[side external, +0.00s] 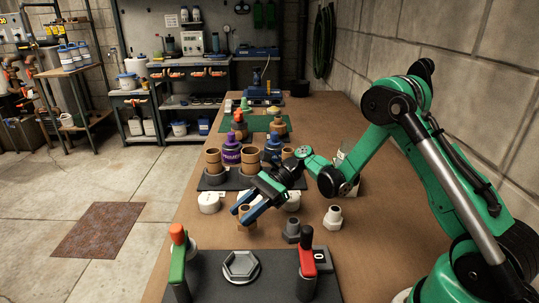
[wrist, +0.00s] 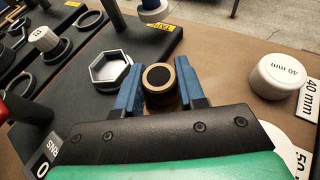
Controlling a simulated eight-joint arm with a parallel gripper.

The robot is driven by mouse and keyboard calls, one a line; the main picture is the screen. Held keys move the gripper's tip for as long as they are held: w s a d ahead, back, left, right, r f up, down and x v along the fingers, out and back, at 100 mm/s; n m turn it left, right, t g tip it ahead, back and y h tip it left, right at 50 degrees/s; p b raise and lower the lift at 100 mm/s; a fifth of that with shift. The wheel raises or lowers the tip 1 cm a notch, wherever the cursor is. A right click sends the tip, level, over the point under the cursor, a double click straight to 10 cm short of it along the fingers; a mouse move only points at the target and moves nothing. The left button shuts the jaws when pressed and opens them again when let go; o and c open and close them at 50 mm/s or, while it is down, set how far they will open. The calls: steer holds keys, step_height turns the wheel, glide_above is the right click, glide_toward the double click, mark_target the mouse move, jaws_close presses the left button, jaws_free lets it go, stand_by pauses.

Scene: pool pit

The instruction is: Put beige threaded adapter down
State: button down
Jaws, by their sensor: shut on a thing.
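My gripper (side external: 253,203) reaches low over the brown bench, just behind the front dark board. Its two blue fingers (wrist: 160,90) are shut on the beige threaded adapter (wrist: 160,78), one finger on each side. The adapter shows a beige rim around a dark centre in the wrist view. In the side view the adapter (side external: 246,218) shows at the fingertips, partly hidden by them. I cannot tell whether its bottom touches the bench.
The front dark board (side external: 211,279) carries a hexagonal ring (side external: 240,266) and red-handled and green-handled tools. A white 40 mm cap (wrist: 277,76) stands right of the fingers in the wrist view. A grey fitting (side external: 291,231) and white fitting (side external: 333,217) stand nearby.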

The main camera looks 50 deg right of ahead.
steer(key=shift+f, duration=1.65)
steer(key=shift+f, duration=0.15)
steer(key=c, duration=0.5)
jaws_free()
